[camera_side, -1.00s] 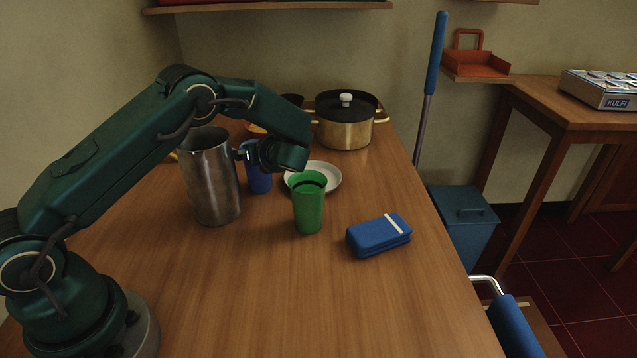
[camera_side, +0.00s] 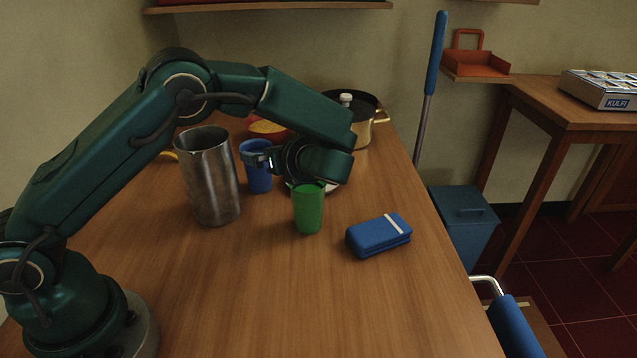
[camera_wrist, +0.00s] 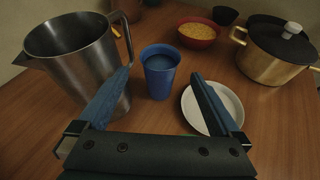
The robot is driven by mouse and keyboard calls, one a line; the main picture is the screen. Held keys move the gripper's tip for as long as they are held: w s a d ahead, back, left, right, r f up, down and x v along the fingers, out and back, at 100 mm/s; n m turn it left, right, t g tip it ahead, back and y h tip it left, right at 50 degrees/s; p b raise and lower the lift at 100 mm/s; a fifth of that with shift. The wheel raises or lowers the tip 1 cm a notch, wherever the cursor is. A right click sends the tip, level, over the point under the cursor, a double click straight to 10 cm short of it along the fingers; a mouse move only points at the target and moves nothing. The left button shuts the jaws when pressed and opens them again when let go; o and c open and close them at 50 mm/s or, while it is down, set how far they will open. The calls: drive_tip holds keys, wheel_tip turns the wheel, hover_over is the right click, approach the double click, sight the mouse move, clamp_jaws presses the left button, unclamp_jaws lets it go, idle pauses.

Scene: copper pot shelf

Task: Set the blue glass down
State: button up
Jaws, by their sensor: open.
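The blue glass (camera_side: 257,177) stands upright on the wooden table, just right of the steel pitcher (camera_side: 211,180). In the wrist view the blue glass (camera_wrist: 159,76) is ahead of my gripper (camera_wrist: 165,84), between the lines of its two spread fingers. My gripper (camera_side: 262,160) is open and holds nothing. In the side view a fingertip overlaps the upper part of the glass, and I cannot tell whether it touches.
A green cup (camera_side: 308,210) and a blue case (camera_side: 379,236) stand nearer the front. A white plate (camera_wrist: 212,108), a red bowl (camera_wrist: 199,33) and a brass pot (camera_wrist: 273,52) are close by. The front of the table is clear.

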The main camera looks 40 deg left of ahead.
sight(258, 142)
drive_tip(key=a+h, duration=0.1)
drive_tip(key=a, duration=0.1)
drive_tip(key=w+a+n+g+h, duration=0.1)
drive_tip(key=a+h, duration=0.1)
drive_tip(key=a+f+g+h, duration=0.1)
drive_tip(key=a+h, duration=0.1)
drive_tip(key=shift+w+a+n, duration=0.15)
drive_tip(key=shift+w+n, duration=0.25)
drive_tip(key=shift+d+f+x, duration=0.15)
drive_tip(key=shift+x, duration=1.45)
drive_tip(key=shift+d+f+x, duration=0.1)
drive_tip(key=shift+d+x, duration=0.05)
drive_tip(key=shift+x, duration=1.45)
clamp_jaws()
drive_tip(key=shift+r, duration=0.15)
wheel_tip(258, 142, up, 18)
